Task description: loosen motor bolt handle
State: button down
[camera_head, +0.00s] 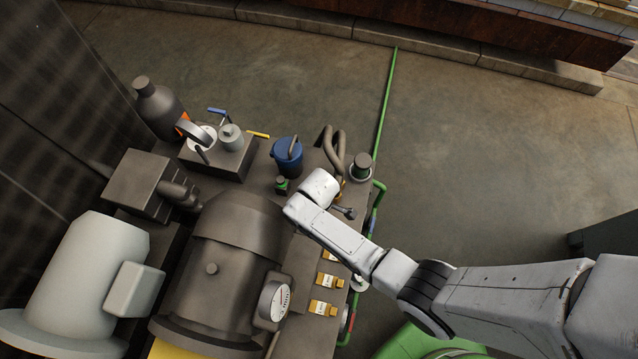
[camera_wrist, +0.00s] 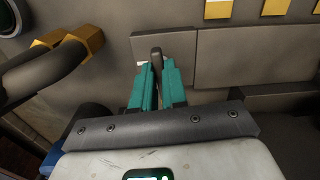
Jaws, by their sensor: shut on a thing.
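In the wrist view, my gripper (camera_wrist: 155,72) has two teal fingers shut on a slim dark grey handle (camera_wrist: 156,54). The handle's rounded top stands up between the fingertips, in front of a flat grey panel (camera_wrist: 165,35). Its lower part is hidden by the fingers. In the head view, my white wrist (camera_head: 320,187) is over the right side of the machine, beside a large dark motor housing (camera_head: 235,245). There the fingers and the held handle are hidden by my arm.
A round gauge (camera_head: 273,300) sits on the housing. Thick bent hoses (camera_wrist: 45,65) with yellow fittings are left of my fingers in the wrist view. A blue container (camera_head: 287,155) and a green pipe (camera_head: 384,110) are near my wrist. Floor at the upper right (camera_head: 480,130) is clear.

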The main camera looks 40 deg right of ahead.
dwell(0.3)
jog(key=c, duration=1.2)
grip_release()
jog(key=shift+o, duration=0.2)
notch_tip(320, 180, up, 11)
jog(key=p, duration=0.1)
jog(key=shift+f, duration=0.1)
